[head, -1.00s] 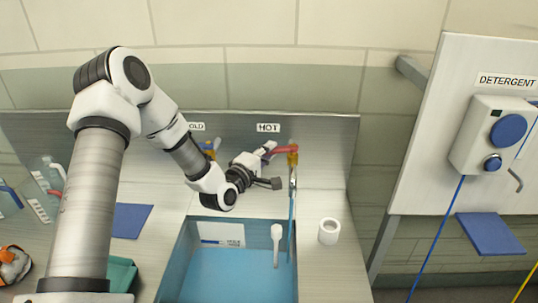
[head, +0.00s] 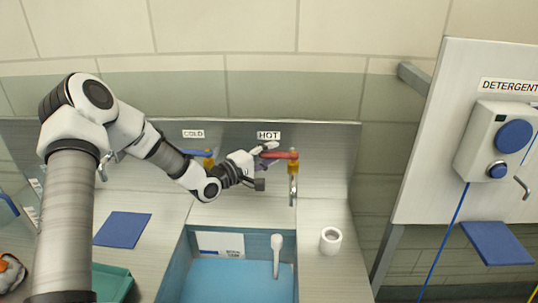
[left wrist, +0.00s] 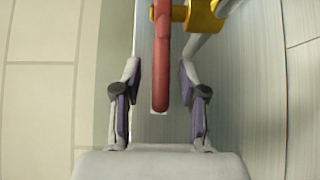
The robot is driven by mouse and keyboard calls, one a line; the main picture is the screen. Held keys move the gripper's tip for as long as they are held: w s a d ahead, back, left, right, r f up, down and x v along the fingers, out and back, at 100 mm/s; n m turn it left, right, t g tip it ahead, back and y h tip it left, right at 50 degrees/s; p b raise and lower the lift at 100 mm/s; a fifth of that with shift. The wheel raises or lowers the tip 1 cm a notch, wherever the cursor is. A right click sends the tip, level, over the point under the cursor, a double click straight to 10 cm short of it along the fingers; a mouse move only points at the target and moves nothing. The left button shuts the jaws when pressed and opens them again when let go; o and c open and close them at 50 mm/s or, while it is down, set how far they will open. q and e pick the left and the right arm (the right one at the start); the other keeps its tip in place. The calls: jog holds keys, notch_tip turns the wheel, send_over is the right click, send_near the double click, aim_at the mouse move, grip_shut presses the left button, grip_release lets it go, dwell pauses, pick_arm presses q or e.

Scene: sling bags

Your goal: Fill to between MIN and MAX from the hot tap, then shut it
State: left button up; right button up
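The hot tap (head: 293,180) has a yellow body and a red lever (head: 282,155) under the HOT label (head: 268,135). No stream shows below its spout. The sink (head: 180,262) holds blue water (head: 235,282). A white level plate (head: 220,242) on its back wall reaches down to the water; its marks are too small to read. My left gripper (head: 266,156) is open at the lever's end. In the left wrist view the red lever (left wrist: 161,60) lies between the two fingers, with a gap on each side. My right gripper is not in view.
The cold tap (head: 207,160) with a blue lever is left of my gripper. A white, round-headed rod (head: 277,255) stands in the sink. A white cup-like item (head: 330,240) is on the right counter. A blue mat (head: 122,229) lies left; the detergent dispenser (head: 500,140) hangs right.

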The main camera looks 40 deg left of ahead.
pick_arm(q)
jog(key=v, duration=0.6)
jog(key=shift+a, duration=0.2)
jog(key=shift+s+a, duration=0.1)
jog(key=shift+s, duration=0.6)
